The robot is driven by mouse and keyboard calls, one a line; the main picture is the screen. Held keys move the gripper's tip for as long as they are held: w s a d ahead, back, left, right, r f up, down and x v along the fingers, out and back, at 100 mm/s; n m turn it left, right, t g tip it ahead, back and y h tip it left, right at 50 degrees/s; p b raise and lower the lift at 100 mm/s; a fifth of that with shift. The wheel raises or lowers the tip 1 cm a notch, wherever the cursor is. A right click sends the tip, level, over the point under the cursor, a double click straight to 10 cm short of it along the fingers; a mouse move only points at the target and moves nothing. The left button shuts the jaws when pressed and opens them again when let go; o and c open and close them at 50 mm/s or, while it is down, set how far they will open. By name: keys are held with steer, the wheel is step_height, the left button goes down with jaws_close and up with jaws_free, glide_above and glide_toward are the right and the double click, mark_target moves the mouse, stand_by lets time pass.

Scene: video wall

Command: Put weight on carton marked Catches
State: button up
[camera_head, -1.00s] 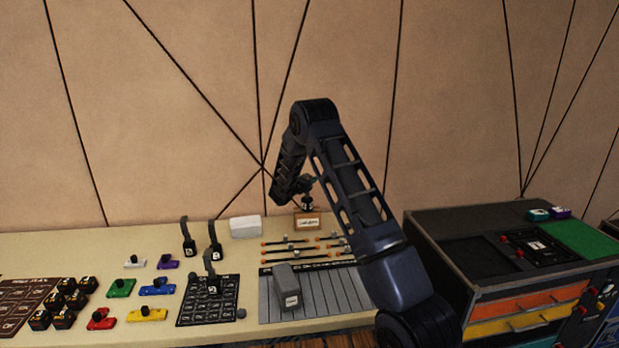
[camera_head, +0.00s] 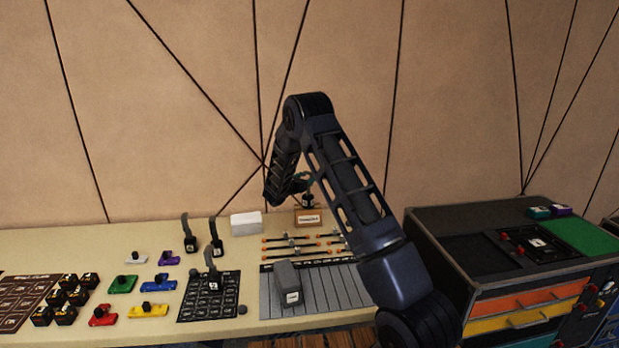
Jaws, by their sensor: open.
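A small brown carton (camera_head: 309,220) with a white label stands at the back of the table, left of my upper arm; its lettering is too small to read. A small dark weight (camera_head: 307,201) with a pale mark sits on top of it. My gripper (camera_head: 305,184) is just above the weight, partly hidden behind my forearm; its jaws are open, and I cannot tell whether they touch the weight.
A white block (camera_head: 246,223) stands left of the carton. Thin rods with orange ends (camera_head: 290,252) lie in front of it. A grey block (camera_head: 287,283) sits on a slatted grey board (camera_head: 337,290). A drawer cabinet (camera_head: 490,280) stands at the right.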

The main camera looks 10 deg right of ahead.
steer(key=v, duration=0.8)
steer(key=s+d+r+m+g+y, duration=0.1)
steer(key=s+d+r+m+g, duration=0.5)
steer(key=s+d+r, duration=0.4)
steer(key=s+d+r+m+g+y, duration=0.1)
steer(key=s+d+r+m+g, duration=0.3)
steer(key=s+d+r+m, duration=0.7)
steer(key=s+a+m+y, duration=0.1)
steer(key=s+m+y, duration=0.2)
steer(key=s, duration=0.8)
steer(key=s+a+m+t+y, duration=0.1)
steer(key=s+a+m+y, duration=0.1)
steer(key=s, duration=0.9)
steer(key=s+a+r+m+y, duration=0.1)
steer(key=s+m+y, duration=0.4)
steer(key=s, duration=0.7)
steer(key=shift+a+t+y, duration=0.2)
steer(key=shift+t+y, duration=0.2)
